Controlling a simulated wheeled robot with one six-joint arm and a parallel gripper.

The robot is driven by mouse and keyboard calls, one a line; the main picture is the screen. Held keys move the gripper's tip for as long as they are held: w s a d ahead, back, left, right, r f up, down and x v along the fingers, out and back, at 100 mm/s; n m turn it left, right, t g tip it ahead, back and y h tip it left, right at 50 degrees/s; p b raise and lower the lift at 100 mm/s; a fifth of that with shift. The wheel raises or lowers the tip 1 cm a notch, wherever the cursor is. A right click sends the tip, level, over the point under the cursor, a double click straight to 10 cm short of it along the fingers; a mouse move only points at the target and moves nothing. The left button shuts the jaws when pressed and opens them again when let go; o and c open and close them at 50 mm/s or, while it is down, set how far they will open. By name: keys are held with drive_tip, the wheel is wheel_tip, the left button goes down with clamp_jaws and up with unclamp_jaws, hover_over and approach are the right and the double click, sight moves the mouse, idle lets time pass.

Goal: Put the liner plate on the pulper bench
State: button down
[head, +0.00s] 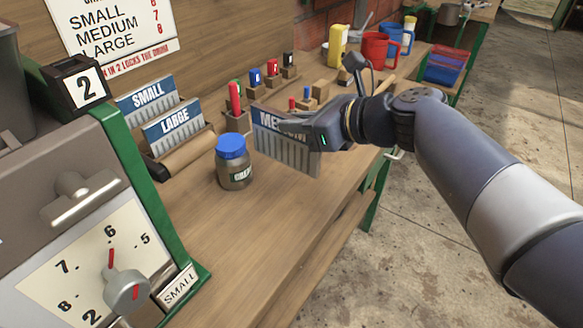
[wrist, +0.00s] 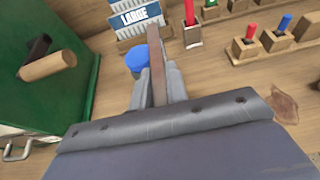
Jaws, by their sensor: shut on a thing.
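My gripper (head: 324,136) is shut on a liner plate (head: 285,150) with a blue "MEDIUM" label and grey ribs. The plate is upright above the wooden bench (head: 262,232); I cannot tell whether its lower edge touches the bench. In the wrist view the plate (wrist: 156,62) shows edge-on as a brown strip between the fingers (wrist: 160,90). A rack (head: 188,152) left of it holds the "SMALL" plate (head: 147,95) and the "LARGE" plate (head: 173,124).
A jar with a blue lid (head: 232,146) stands between the rack and the held plate. The pulper (head: 70,215) with dial and number 2 is at left. Coloured pegs in wooden blocks (head: 272,80) and mugs (head: 375,48) stand farther back. The front bench is clear.

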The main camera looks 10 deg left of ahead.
sight(297, 167)
drive_tip(key=shift+f+b, duration=1.05)
drive_tip(key=shift+f, duration=2.15)
drive_tip(key=shift+f, duration=0.1)
drive_tip(key=c, duration=1.4)
unclamp_jaws()
drive_tip(key=shift+f, duration=0.1)
drive_tip(key=shift+r, duration=0.3)
drive_tip(key=p+v, duration=0.2)
drive_tip(key=v, duration=1)
drive_tip(key=shift+f, duration=0.15)
